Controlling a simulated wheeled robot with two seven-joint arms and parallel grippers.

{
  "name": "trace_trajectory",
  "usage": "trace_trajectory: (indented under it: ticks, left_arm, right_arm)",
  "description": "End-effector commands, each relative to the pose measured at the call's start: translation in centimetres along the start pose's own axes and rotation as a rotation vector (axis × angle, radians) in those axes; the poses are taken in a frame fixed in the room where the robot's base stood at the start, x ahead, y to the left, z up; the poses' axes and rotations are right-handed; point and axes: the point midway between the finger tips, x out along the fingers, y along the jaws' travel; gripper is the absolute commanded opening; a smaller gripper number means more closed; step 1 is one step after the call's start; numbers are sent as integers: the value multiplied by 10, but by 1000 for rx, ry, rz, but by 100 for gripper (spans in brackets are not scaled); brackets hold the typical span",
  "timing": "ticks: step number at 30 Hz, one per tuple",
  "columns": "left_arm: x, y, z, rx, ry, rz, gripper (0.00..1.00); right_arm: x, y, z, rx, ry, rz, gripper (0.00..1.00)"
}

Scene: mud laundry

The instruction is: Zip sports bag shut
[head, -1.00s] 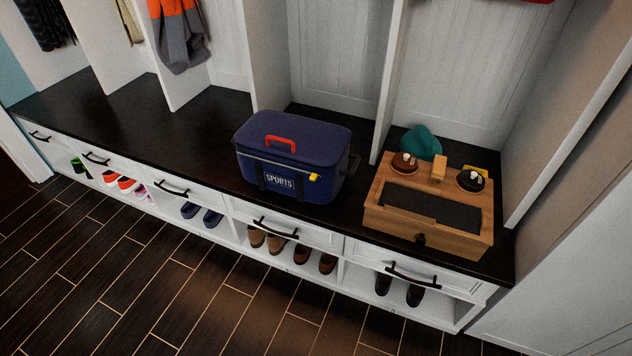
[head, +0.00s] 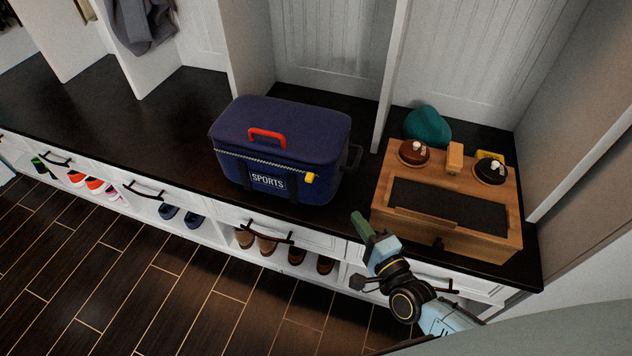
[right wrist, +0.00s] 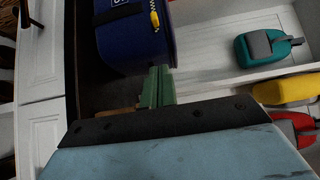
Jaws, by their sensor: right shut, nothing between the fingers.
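The navy sports bag (head: 235,172) stands upright on the dark bench top, its lid down and a red handle (head: 267,134) on top. A zip line runs along its front, with a yellow zip pull (head: 310,178) at the right front corner. The bag (right wrist: 125,45) and pull (right wrist: 154,19) also show in the right wrist view. My right gripper (head: 361,225) is shut and empty, in front of the bench edge, right of and below the pull, apart from the bag. Its green fingers (right wrist: 157,85) point toward the bag in the wrist view. My left gripper is out of view.
A wooden box (head: 388,221) with brushes and a dark top stands right of the bag, close to my right gripper. A teal item (head: 425,125) lies behind it. White dividers (head: 392,70) rise behind. The bench left of the bag is clear.

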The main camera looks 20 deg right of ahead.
Motion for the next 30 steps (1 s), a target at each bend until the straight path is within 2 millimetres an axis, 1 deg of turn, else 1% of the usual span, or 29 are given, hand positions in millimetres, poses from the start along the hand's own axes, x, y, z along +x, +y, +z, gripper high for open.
trace_trajectory:
  ticks: [9,13,17,23,27,30]
  left_arm:
    - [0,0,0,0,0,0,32]
    - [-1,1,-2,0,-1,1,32]
    - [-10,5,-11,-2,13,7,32]
    - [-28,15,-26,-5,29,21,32]
    - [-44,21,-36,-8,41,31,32]
    - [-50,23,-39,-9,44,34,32]
  right_arm:
    - [1,0,0,-1,0,0,0]
    - [10,0,0,-2,1,-1,0]
    - [31,0,0,-2,1,-3,0]
    - [75,1,0,-3,1,-3,0]
    - [103,2,0,-3,0,-2,0]
    - [113,2,13,1,0,2,0]
